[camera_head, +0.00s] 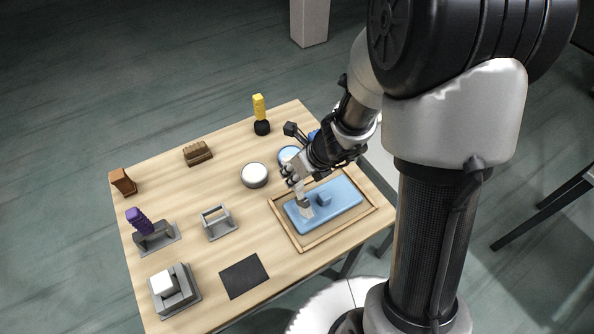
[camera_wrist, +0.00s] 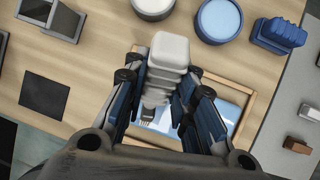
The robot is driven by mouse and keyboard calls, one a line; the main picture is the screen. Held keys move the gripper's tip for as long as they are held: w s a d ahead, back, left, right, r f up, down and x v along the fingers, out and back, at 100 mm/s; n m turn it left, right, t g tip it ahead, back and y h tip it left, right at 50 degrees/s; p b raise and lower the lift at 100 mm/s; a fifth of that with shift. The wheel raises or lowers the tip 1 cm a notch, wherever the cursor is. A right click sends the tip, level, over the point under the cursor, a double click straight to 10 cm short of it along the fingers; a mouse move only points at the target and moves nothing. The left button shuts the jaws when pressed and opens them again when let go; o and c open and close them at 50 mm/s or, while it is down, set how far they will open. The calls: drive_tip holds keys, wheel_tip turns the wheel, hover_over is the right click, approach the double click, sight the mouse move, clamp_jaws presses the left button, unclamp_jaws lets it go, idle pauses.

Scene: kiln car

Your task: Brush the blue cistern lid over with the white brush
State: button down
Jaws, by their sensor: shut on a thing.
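The blue cistern lid (camera_head: 345,197) lies flat in a shallow wooden tray (camera_head: 304,246), with a raised blue block near its middle. My gripper (camera_head: 296,178) is above the lid's left part and shut on the white brush (camera_head: 305,208), which points down to the lid. The bristle end seems at the lid's surface, but I cannot tell whether it touches. In the wrist view the ribbed pale handle of the white brush (camera_wrist: 167,55) stands between the fingers (camera_wrist: 162,85). Only part of the blue lid (camera_wrist: 226,104) shows there, behind the fingers.
A white round pot (camera_head: 254,174) and a blue-rimmed pot (camera_head: 288,154) stand behind the tray. A yellow-handled tool (camera_head: 260,112), a brown brush (camera_head: 198,153), a purple-handled tool (camera_head: 140,222) in a holder, a grey frame (camera_head: 218,223) and a dark mat (camera_head: 244,276) stand around.

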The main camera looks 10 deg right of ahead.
drive_tip(key=shift+d, duration=0.1)
drive_tip(key=d, duration=0.1)
drive_tip(key=w+d+p, duration=0.1)
drive_tip(key=d, duration=0.1)
drive_tip(key=shift+w, duration=0.25)
drive_tip(key=shift+r, duration=0.1)
idle(0.3)
